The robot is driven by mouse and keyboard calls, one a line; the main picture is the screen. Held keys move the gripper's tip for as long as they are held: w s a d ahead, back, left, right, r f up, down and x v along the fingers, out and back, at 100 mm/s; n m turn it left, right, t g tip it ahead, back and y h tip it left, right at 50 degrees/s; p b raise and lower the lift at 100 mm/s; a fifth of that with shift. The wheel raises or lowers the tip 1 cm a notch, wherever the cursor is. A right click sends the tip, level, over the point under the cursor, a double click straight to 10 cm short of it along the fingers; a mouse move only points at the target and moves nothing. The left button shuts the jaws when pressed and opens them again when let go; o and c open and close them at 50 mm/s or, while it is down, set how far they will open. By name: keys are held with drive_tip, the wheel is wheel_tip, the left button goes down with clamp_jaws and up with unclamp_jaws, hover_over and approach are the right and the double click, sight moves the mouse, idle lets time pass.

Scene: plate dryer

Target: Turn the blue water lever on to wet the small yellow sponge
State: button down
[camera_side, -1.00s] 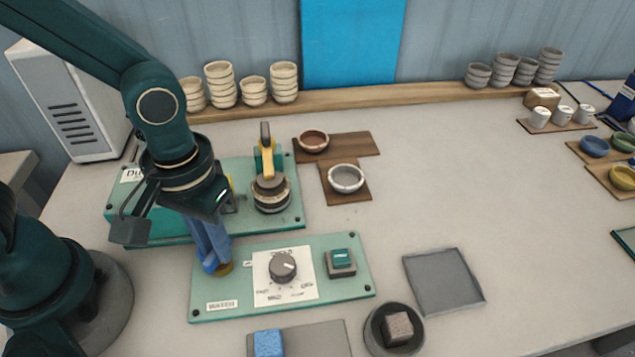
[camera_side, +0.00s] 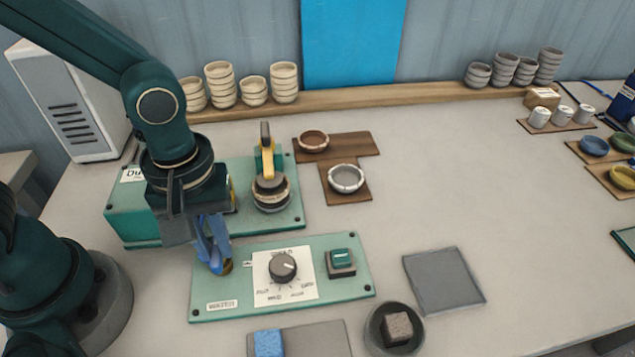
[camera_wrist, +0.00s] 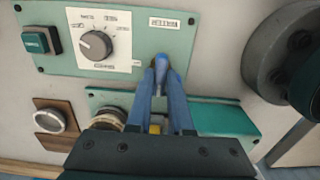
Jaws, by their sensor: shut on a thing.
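My gripper (camera_wrist: 161,95) has blue fingers and is shut on the blue water lever (camera_wrist: 161,65), whose rounded tip shows between the fingertips in the wrist view. In the side view my gripper (camera_side: 215,262) is at the left end of the green control panel (camera_side: 345,288), by a small brass base (camera_side: 227,267). The fingers hide most of the lever, so its angle is hard to tell. I see no clearly yellow sponge. A grey-brown block (camera_side: 398,328) sits in a dark round bowl (camera_side: 375,340) at the front.
The panel carries a dark dial (camera_side: 282,267) and a green button (camera_side: 341,257), right of my gripper. A blue block (camera_side: 268,343) lies on a grey tray (camera_side: 315,342) in front. A press (camera_side: 270,190) stands behind. The table's right middle is mostly clear.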

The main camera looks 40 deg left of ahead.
sight(215, 248)
idle(0.3)
drive_tip(key=c, duration=0.8)
unclamp_jaws()
drive_tip(key=shift+r, duration=2.6)
drive_tip(key=a+r+m+t, duration=0.2)
drive_tip(key=m, duration=0.1)
drive_tip(key=a+r+m+t, duration=0.1)
drive_tip(key=a+r+m, duration=0.1)
drive_tip(key=a+m, duration=0.1)
drive_tip(key=s+a+r+m+t, duration=0.1)
drive_tip(key=a+r+m+t, duration=0.1)
drive_tip(key=m, duration=0.1)
drive_tip(key=shift+s+a+r+t, duration=0.1)
drive_tip(key=shift+a+r+t, duration=0.05)
drive_tip(key=shift+r+t, duration=0.15)
